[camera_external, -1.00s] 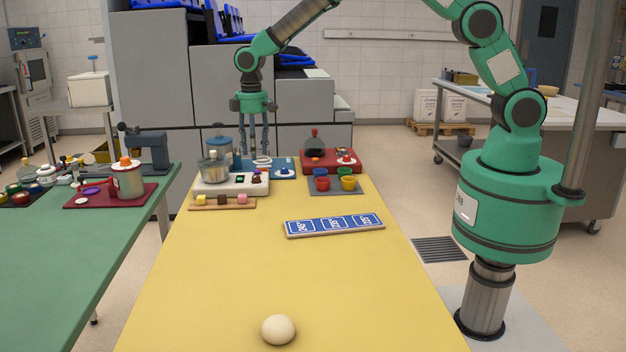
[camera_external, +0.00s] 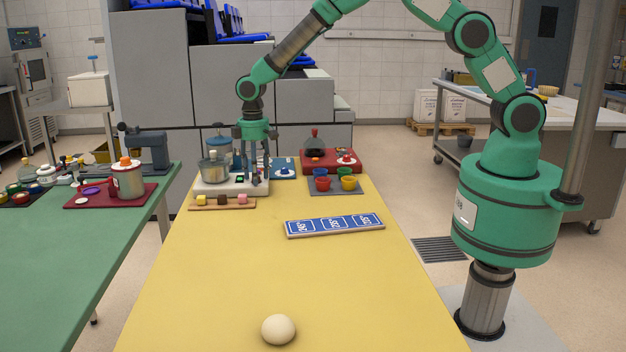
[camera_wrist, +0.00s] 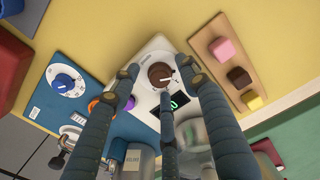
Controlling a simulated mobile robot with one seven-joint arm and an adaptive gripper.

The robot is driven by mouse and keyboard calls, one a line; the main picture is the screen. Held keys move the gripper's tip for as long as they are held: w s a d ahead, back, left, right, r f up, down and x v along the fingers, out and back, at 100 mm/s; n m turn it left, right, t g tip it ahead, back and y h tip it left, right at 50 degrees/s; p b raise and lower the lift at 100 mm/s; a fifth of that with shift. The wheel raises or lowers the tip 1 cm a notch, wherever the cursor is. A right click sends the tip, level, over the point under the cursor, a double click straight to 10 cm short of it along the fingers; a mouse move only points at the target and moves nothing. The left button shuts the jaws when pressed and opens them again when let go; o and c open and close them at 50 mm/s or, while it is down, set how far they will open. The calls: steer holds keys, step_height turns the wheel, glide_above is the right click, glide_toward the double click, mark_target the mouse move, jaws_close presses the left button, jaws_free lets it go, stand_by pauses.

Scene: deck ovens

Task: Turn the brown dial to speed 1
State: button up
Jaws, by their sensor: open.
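The brown dial (camera_wrist: 158,73) sits on the white mixer base (camera_external: 220,188), and it has a white pointer mark. Beside it is a small black display (camera_wrist: 179,101) with a green digit that looks like 0. My gripper (camera_external: 254,172) is over the right part of the white base in the external view, pointing down. In the wrist view its three dark fingers are spread around the dial, with nothing held. Whether a fingertip touches the dial, I cannot tell. In the external view the fingers partly hide the dial.
A blue machine with a blue-and-white dial (camera_wrist: 63,83) stands beside the white base. A wooden strip with pink, brown and yellow blocks (camera_external: 222,200) lies in front. A red machine (camera_external: 322,162) and colored cups (camera_external: 348,183) are to the right. The near yellow table is mostly clear.

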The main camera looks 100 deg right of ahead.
jaws_close()
steer(key=shift+m, duration=0.3)
steer(key=m+p, duration=0.2)
steer(key=m, duration=0.1)
steer(key=shift+r+m, duration=0.1)
steer(key=shift+m, duration=0.3)
steer(key=shift+m+p, duration=0.55)
steer(key=shift+m, duration=1.15)
jaws_free()
